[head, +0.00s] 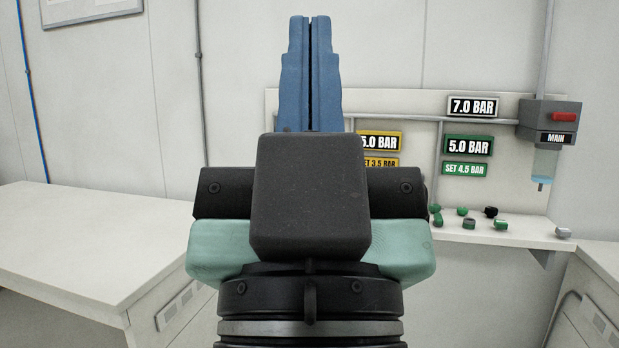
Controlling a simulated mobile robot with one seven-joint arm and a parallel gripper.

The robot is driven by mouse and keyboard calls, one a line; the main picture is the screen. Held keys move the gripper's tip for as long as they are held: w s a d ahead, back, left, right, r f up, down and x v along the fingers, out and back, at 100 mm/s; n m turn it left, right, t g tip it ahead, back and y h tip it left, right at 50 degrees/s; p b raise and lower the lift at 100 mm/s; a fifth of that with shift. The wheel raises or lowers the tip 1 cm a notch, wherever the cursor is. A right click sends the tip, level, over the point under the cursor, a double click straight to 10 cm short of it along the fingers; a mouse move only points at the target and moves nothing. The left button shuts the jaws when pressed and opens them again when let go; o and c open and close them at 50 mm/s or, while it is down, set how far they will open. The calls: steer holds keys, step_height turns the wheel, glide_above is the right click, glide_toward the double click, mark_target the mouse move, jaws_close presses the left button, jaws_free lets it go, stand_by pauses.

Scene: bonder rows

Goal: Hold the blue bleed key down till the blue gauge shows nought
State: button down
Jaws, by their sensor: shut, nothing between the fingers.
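My gripper (310,24) stands upright in the middle of the head view, with its blue fingers together and nothing between them. It is in front of the wall panel (456,196) and covers the panel's left part. No blue gauge and no blue bleed key show; whether they are behind my gripper I cannot tell. A yellow gauge (382,141) reads 5.0 BAR, partly covered, above a yellow plate (382,162) reading SET 3.5 BAR. A green gauge (469,146) reads 5.0 BAR above a green plate (465,169) reading SET 4.5 BAR.
A black gauge (473,106) reads 7.0 BAR. A grey MAIN box (540,112) with a red switch (563,117) is at right. Several small green, black and grey keys stand on a shelf (516,236) under the panel. White benches stand at left (75,240) and right (603,262).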

step_height(320, 180, up, 16)
steer(key=p, duration=1.4)
steer(key=shift+r, duration=0.25)
